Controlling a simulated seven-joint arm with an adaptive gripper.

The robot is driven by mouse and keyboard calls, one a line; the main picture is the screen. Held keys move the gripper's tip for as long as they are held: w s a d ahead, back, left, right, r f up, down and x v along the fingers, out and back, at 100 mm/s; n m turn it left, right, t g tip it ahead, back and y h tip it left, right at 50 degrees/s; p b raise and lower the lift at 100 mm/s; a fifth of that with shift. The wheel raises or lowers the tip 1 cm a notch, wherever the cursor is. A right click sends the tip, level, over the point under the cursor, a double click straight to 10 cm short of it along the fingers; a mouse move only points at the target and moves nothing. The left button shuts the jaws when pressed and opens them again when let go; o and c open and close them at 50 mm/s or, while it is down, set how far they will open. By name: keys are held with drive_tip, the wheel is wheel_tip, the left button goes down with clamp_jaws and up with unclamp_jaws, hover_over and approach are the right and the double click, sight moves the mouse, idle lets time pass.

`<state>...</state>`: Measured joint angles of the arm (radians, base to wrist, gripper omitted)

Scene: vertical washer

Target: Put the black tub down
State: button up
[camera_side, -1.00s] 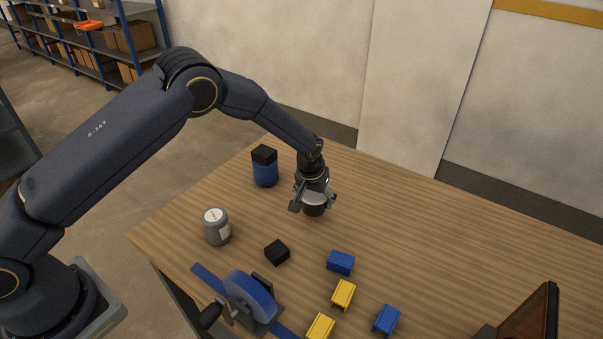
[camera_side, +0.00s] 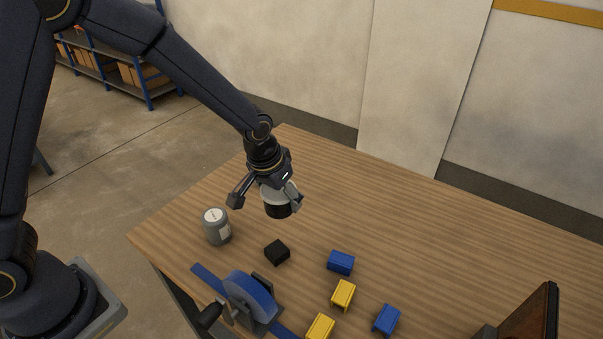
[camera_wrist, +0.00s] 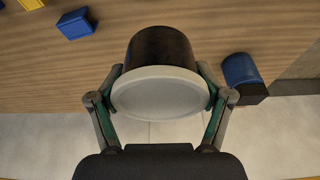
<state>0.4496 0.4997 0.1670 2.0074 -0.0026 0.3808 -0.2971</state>
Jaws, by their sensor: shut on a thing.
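The black tub (camera_side: 277,209) has a black body and a pale lid, and my gripper (camera_side: 268,196) is shut around it. In the side view the tub hangs above the wooden table, tilted a little, behind the small black block. In the wrist view my gripper (camera_wrist: 160,100) has one finger on each side of the tub (camera_wrist: 160,48), at the pale lid (camera_wrist: 160,92). The lid faces the wrist camera. The gap between the tub's base and the table is hard to judge.
A grey jar (camera_side: 217,227) stands left of the tub. A black block (camera_side: 277,252), a blue wheel device (camera_side: 250,296), blue bins (camera_side: 341,262) and yellow bins (camera_side: 343,294) lie nearer. A blue canister with a black top (camera_wrist: 240,72) shows in the wrist view. The table's right side (camera_side: 440,245) is clear.

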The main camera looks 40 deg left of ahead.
drive_tip(key=d+m+h, duration=0.2)
drive_tip(key=d+m, duration=0.4)
drive_tip(key=d, duration=0.9)
hover_over(386, 248)
drive_tip(key=s, duration=0.1)
drive_tip(key=shift+g, duration=0.3)
drive_tip(key=f, duration=0.9)
drive_tip(key=shift+s+a+f, duration=0.1)
drive_tip(key=shift+a+f, duration=0.3)
drive_tip(key=shift+w+d+f, duration=0.1)
drive_tip(key=shift+w+f, duration=0.15)
drive_tip(key=shift+f, duration=1.55)
drive_tip(key=shift+f, duration=0.2)
drive_tip(key=o, duration=1.2)
